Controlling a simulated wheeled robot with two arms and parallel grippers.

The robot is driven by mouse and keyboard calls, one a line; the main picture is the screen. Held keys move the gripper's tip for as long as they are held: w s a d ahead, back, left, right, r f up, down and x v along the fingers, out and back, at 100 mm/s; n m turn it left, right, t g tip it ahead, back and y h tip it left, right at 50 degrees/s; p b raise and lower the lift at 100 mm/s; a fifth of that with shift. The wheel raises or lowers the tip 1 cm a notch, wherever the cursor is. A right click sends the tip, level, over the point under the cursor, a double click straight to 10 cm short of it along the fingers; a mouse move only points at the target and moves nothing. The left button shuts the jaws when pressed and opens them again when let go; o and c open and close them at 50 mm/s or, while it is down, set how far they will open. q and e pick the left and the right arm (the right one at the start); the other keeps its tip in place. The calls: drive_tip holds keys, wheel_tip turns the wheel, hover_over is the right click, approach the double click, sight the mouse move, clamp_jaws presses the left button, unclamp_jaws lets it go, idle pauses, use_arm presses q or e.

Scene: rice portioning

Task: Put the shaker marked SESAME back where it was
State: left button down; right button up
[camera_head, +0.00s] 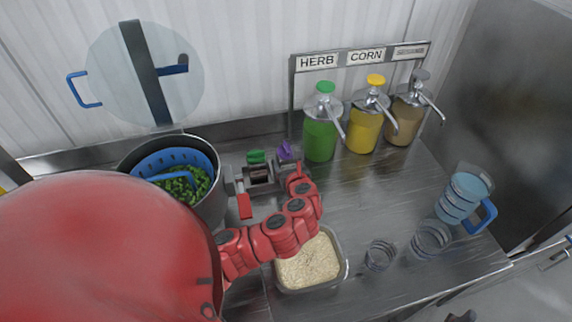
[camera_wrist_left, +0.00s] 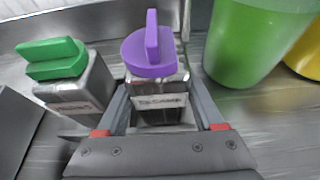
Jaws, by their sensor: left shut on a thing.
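A metal shaker with a purple winged top (camera_wrist_left: 155,85) stands upright between the fingers of my left gripper (camera_wrist_left: 160,105) in the left wrist view. The gripper is shut on its body. Its label is too blurred to read. In the head view its purple top (camera_head: 287,151) shows just past my left gripper (camera_head: 276,167). A second metal shaker with a green top (camera_wrist_left: 62,75) stands to its left, apart from the fingers; its label is also unreadable. The green top (camera_head: 256,156) shows in the head view. My right gripper is not in view.
Pump bottles, green (camera_head: 320,138), yellow (camera_head: 363,130) and tan (camera_head: 404,124), stand behind to the right. A pot (camera_head: 142,152) with a blue colander is left. A rice container (camera_head: 341,270), glass cups (camera_head: 380,256) and a blue-handled jug (camera_head: 464,195) stand in front and right.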

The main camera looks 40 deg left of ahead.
use_arm(q)
drive_tip(key=shift+a+f, duration=0.1)
unclamp_jaws()
drive_tip(key=shift+s+d+r, duration=0.25)
drive_tip(key=shift+d+r, duration=0.1)
drive_tip(key=shift+d, duration=0.05)
drive_tip(key=p+v, duration=0.6)
drive_tip(key=v, duration=0.5)
drive_tip(key=shift+r, duration=0.1)
idle(0.4)
